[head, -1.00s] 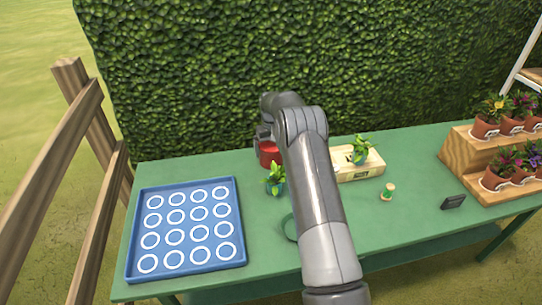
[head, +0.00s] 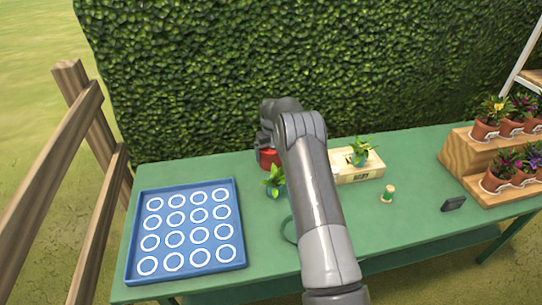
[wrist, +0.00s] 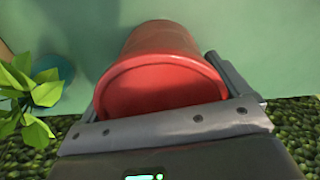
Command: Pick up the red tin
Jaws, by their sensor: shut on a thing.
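The red tin (head: 269,159) is at the back of the green table, left of my arm and partly hidden by it. In the wrist view the red tin (wrist: 160,75) fills the middle, its round end towards the camera. My gripper (head: 264,150) is at the tin and shut on it; in the wrist view its fingers (wrist: 165,100) lie on both sides of the tin. I cannot tell whether the tin is clear of the table.
A small potted plant (head: 274,180) stands just in front of the tin. A box (head: 358,176) with another plant is to the right. A blue tray (head: 240,262) with white rings lies left. A hedge (head: 300,60) stands behind the table.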

